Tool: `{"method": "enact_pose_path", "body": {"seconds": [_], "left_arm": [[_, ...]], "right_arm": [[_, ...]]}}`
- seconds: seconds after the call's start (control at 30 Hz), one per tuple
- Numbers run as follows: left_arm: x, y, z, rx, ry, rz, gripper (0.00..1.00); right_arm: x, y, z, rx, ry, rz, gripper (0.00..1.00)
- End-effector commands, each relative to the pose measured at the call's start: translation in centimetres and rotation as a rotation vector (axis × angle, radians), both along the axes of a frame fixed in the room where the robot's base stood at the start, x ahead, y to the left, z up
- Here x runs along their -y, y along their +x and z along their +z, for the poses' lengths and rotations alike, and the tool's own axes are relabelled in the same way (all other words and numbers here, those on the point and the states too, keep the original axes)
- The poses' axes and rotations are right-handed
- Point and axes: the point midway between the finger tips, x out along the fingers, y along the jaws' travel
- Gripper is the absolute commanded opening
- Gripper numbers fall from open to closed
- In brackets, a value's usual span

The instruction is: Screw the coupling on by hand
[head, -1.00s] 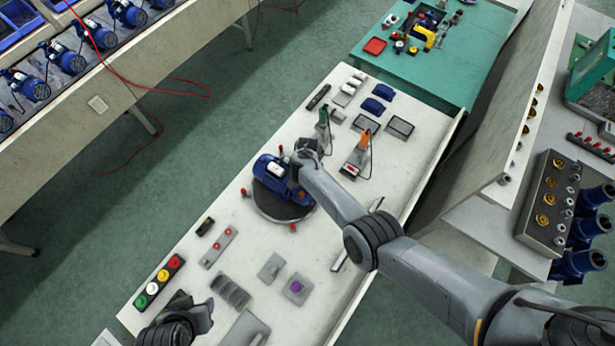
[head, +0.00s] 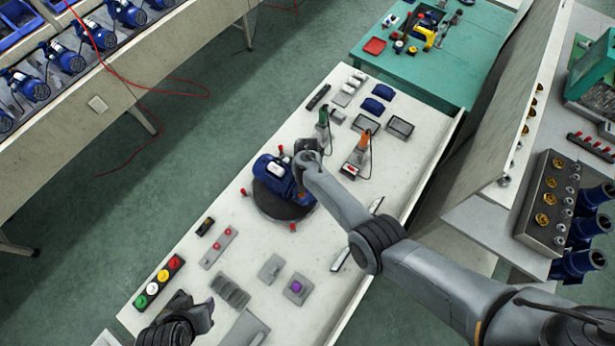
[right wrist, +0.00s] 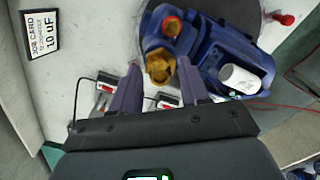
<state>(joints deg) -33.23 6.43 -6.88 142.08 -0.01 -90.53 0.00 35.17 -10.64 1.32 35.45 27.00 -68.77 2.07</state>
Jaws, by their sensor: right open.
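The blue pump (head: 272,173) lies on a dark round plate (head: 276,208) on the white bench. I cannot tell which is the coupling. My right gripper (right wrist: 158,82) is open, its fingers either side of the nearer brass fitting in the picture; contact cannot be told. In the head view my right wrist hides the pump's right end. My left gripper (head: 203,312) is over the near bench end, away from the pump.
Small red knobs (head: 293,227) stand around the round plate. A button box (head: 159,281) lies at the left bench edge. A printed card (right wrist: 42,34) shows at the wrist view's left.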

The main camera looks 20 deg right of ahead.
Motion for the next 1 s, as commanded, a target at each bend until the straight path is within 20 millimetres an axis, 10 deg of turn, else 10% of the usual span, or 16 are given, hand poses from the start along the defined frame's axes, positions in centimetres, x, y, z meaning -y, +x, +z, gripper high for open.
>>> {"method": "enact_pose_path", "body": {"seconds": [0.37, 1.0], "left_arm": [[-0.06, 0.0, 0.0, 0.0, 0.002, -0.001, 0.43], [-0.28, -0.02, -0.47, 0.001, 0.012, -0.008, 0.43]], "right_arm": [[0.02, 0.02, 0.02, 0.001, 0.0, -0.001, 0.0], [0.01, 0.03, -0.01, 0.001, 0.0, -0.304, 0.0]]}}
